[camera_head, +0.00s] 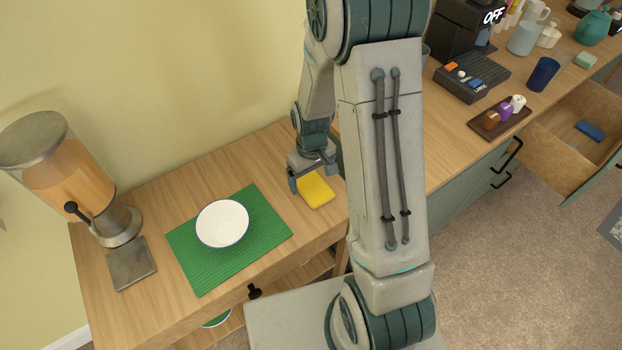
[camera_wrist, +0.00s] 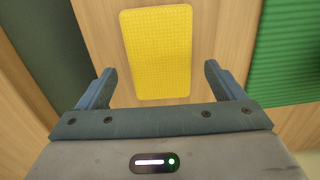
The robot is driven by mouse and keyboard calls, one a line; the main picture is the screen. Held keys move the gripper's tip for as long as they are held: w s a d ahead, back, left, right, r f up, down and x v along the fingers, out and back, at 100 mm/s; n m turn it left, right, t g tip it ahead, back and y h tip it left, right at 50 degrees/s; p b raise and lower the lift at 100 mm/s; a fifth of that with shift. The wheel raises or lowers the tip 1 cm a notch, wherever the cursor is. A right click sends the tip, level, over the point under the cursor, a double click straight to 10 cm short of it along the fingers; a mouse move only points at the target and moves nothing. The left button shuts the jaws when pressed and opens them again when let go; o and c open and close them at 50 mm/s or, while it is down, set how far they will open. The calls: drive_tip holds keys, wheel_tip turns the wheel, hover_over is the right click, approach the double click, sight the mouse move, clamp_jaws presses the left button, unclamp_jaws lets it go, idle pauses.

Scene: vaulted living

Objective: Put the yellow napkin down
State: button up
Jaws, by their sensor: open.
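The yellow napkin (camera_head: 316,191) lies flat on the wooden counter, to the right of the green mat. In the wrist view the yellow napkin (camera_wrist: 158,50) lies ahead of and between my fingers, with wood showing on both sides of it. My gripper (camera_head: 312,180) is just above the napkin in the head view, and part of it is hidden by my arm. In the wrist view my gripper (camera_wrist: 158,80) is open, its two fingers wide apart, with nothing between them held.
A green mat (camera_head: 185,262) holds a white bowl (camera_head: 222,224). A drink dispenser (camera_head: 75,185) stands at the left. A small tray (camera_head: 484,128) with small items, a dark blue cup (camera_head: 543,73) and an open drawer (camera_head: 570,150) are at the right.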

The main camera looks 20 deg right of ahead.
sight(312, 184)
wheel_tip(312, 184, up, 10)
drive_tip(key=s+r+m+t, duration=0.2)
drive_tip(key=s+r+m, duration=0.1)
drive_tip(key=s+r, duration=0.9)
drive_tip(key=shift+s+d+r+m+t, duration=0.15)
drive_tip(key=shift+s+r+m+t, duration=0.2)
drive_tip(key=shift+s, duration=0.9)
drive_tip(key=shift+f, duration=0.1)
